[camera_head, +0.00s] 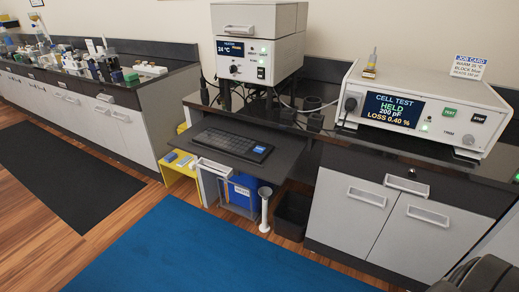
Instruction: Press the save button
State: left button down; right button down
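No button that I can read as "save" shows. The white cell tester (427,108) stands on the right-hand counter. Its screen (393,111) reads CELL TEST, HELD, 200 pF, LOSS 0.40 %. A green button (450,112) and a black STOP button (479,118) sit right of the screen. A keyboard (232,145) with a small blue-lit panel lies on the lower shelf in the middle; its key labels are too small to read. Neither gripper can be made out.
A heater unit (257,45) reading 24 °C stands behind the keyboard. A job card (468,67) and a small bottle (371,62) stand on the tester. Bottles crowd the left bench. A blue mat (205,250) covers the clear floor in front. Dark shapes fill the bottom right corner.

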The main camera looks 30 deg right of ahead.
aim_at(258, 149)
jog(key=u, duration=0.35)
jog(key=i, duration=1.25)
jog(key=z, duration=0.95)
jog(key=i, duration=0.7)
jog(key=z, duration=0.75)
